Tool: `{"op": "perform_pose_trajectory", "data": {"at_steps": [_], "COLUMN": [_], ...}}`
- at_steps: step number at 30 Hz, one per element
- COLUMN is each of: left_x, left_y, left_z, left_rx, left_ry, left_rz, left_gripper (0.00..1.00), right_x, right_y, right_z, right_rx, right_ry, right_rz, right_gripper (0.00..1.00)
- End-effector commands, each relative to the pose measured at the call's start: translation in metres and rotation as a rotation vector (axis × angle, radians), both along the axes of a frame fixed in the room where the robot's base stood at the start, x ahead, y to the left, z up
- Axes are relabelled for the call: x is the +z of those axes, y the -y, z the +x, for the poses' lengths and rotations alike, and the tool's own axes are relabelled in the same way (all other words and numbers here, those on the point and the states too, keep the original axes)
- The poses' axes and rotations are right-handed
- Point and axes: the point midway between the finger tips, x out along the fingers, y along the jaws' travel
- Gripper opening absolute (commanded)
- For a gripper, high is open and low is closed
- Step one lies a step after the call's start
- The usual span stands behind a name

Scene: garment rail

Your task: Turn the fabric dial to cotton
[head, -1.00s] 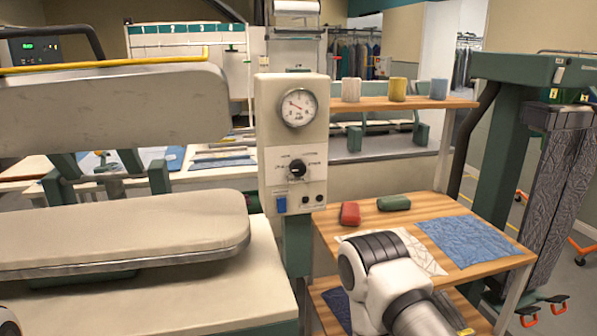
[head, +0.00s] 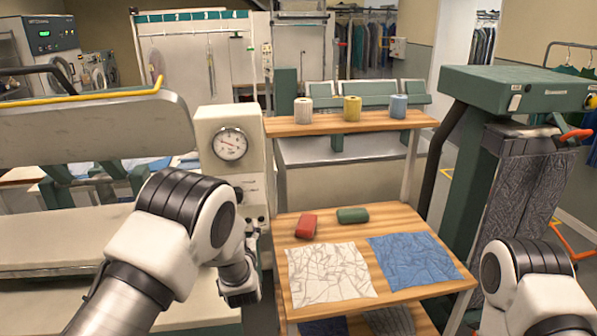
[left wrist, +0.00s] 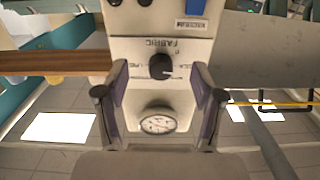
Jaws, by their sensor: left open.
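The black fabric dial (left wrist: 161,66) is on the pale control box (head: 213,122), below its round gauge (head: 229,144). In the left wrist view the box is upside down, with "FABRIC" printed beside the dial. The dial's pointer setting is too small to read. My left gripper (left wrist: 160,78) is open, one finger on each side of the dial in that view; I cannot tell whether they touch it.
A pressing machine (head: 90,125) stands left of the box. To the right, a wooden shelf (head: 440,285) holds a red block (head: 306,225), a green block (head: 352,215), white cloth (head: 328,274) and blue cloth (head: 415,262). Thread spools (head: 352,108) stand on the upper shelf.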

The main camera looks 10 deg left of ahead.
Motion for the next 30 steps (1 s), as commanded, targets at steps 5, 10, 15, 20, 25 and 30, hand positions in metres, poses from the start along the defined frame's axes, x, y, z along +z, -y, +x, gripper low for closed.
{"op": "perform_pose_trajectory", "data": {"at_steps": [5,10,15,20,25,30], "left_x": [0.048,0.047,0.046,0.044,0.042,0.042], "left_y": [0.008,0.0,-0.009,-0.013,-0.013,-0.013], "left_z": [0.007,0.032,0.063,0.077,0.079,0.079], "left_rx": [-0.014,-0.013,-0.014,-0.015,-0.015,-0.016], "left_ry": [0.031,0.032,0.031,0.028,0.028,0.028], "left_rz": [0.006,0.005,0.006,0.007,0.008,0.008], "left_gripper": [0.68,0.68,0.68,0.68,0.68,0.33], "right_x": [0.026,0.036,0.048,0.051,0.051,0.05], "right_y": [0.0,0.0,0.0,0.0,0.0,0.0], "right_z": [0.0,0.0,0.0,0.0,0.0,0.0], "right_rx": [0.001,0.002,0.001,0.001,0.001,0.001], "right_ry": [0.0,-0.001,0.0,0.0,0.0,0.0], "right_rz": [0.0,0.0,0.0,0.0,0.0,0.0], "right_gripper": [0.4,0.4,0.4,0.4,0.4,0.4]}}
